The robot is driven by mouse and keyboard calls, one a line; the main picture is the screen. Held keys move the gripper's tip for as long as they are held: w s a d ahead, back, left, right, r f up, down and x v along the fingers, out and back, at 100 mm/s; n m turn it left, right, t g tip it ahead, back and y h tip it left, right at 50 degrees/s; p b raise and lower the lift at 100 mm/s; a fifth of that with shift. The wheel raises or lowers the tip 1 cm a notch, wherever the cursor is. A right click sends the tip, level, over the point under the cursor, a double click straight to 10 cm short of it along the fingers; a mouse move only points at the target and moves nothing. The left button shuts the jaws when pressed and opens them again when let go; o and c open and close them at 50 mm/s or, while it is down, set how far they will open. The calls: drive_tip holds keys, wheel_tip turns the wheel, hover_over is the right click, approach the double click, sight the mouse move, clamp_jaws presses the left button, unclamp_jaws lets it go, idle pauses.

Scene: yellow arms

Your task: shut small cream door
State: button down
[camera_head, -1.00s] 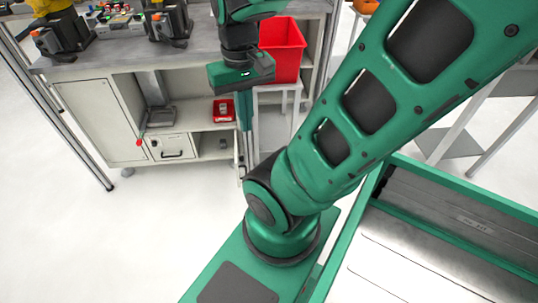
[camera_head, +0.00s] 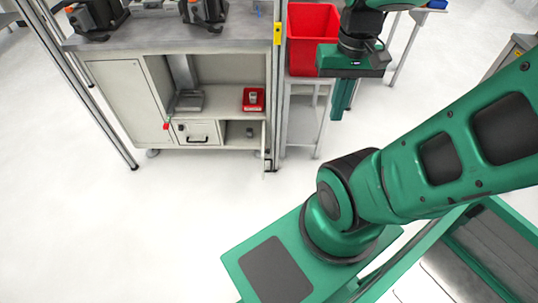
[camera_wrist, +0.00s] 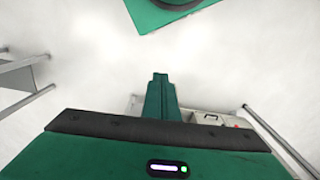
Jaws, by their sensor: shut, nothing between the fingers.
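The small cream door (camera_head: 265,148) stands open at the lower right of the cream cabinet, seen almost edge-on. Its compartment (camera_head: 239,134) is open to view, with a small dark item inside. My gripper (camera_head: 338,114) is shut and empty, pointing down to the right of the door and apart from it, in front of the side stand. In the wrist view my closed fingers (camera_wrist: 160,78) show at the middle. Part of the cabinet (camera_wrist: 210,117) shows behind them; I cannot make out the small door there.
A drawer with a black handle (camera_head: 197,132) is left of the open compartment, below a shelf with a red tray (camera_head: 253,99). A large cream door (camera_head: 120,90) is shut. A red bin (camera_head: 313,40) sits on the right stand. The floor in front is clear.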

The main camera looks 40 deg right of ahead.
drive_tip(key=w+d+f+n+t+y, duration=0.15)
drive_tip(key=w+d+f, duration=0.25)
drive_tip(key=w+f, duration=0.7)
drive_tip(key=w+d+f+n+t, duration=0.2)
drive_tip(key=w+d+f, duration=0.2)
drive_tip(key=w+f, duration=0.75)
drive_tip(key=w+d+f+m+t, duration=0.1)
drive_tip(key=w+f+t, duration=0.1)
drive_tip(key=f, duration=1.2)
drive_tip(key=w+d+f+m+t, duration=0.2)
drive_tip(key=w+f, duration=0.1)
drive_tip(key=f, duration=1.1)
drive_tip(key=w+a+f, duration=0.5)
drive_tip(key=w+f, duration=0.2)
drive_tip(key=f, duration=0.1)
drive_tip(key=shift+w, duration=0.4)
drive_tip(key=shift+a+y, duration=0.1)
drive_tip(key=shift+y, duration=0.15)
